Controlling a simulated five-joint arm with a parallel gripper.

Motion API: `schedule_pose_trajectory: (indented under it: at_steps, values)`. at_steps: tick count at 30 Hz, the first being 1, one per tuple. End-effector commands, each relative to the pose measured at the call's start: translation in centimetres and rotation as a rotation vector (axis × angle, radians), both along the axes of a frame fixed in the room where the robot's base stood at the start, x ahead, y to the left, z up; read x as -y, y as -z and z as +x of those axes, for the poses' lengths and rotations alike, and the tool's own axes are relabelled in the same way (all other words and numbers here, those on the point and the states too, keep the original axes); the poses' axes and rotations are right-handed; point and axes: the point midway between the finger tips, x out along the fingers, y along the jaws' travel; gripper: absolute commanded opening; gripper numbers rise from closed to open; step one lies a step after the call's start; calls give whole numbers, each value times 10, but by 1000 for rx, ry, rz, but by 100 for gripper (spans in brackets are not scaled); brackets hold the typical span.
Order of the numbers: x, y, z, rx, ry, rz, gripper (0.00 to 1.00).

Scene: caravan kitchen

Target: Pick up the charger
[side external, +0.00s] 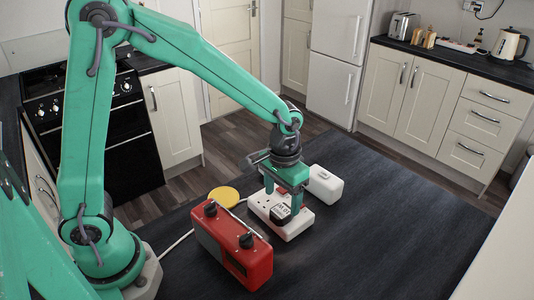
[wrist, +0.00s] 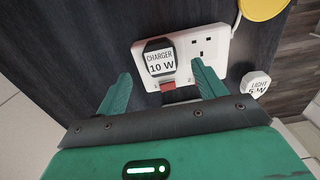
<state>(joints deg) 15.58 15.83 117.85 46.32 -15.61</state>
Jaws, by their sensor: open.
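The charger is a black block with a white label reading "CHARGER 10 W" (wrist: 159,62); it also shows as a dark block in the side view (side external: 281,213). It sits on the white socket strip (wrist: 218,34), over one end, beside a bare socket. My gripper (wrist: 161,70) is open and points down at the strip. In the wrist view its two fingers appear on either side of the charger, with visible gaps. In the side view the gripper (side external: 285,201) is right at the charger; I cannot tell whether a finger touches it.
A white plug labelled "LIGHT 5 W" (wrist: 256,83) lies beside the strip. A red box with black knobs (side external: 232,249) stands close in front. A yellow disc (side external: 224,198) and a white box (side external: 324,185) are nearby. The dark worktop (side external: 400,215) is clear to the right.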

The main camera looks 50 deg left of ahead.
Motion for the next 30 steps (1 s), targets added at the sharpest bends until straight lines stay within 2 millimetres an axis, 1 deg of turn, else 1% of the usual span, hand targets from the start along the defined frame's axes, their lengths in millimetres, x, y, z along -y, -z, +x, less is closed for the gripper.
schedule_pose_trajectory:
  at_steps: [4,7,15,19,23,30]
  values:
    - [0,2,0,-1,0,0,70]
    - [-1,8,0,-3,0,1,70]
    - [-1,38,1,-3,0,1,70]
    - [-1,48,1,-2,0,1,70]
    - [-1,52,1,0,0,0,70]
    - [-1,52,1,0,0,0,70]
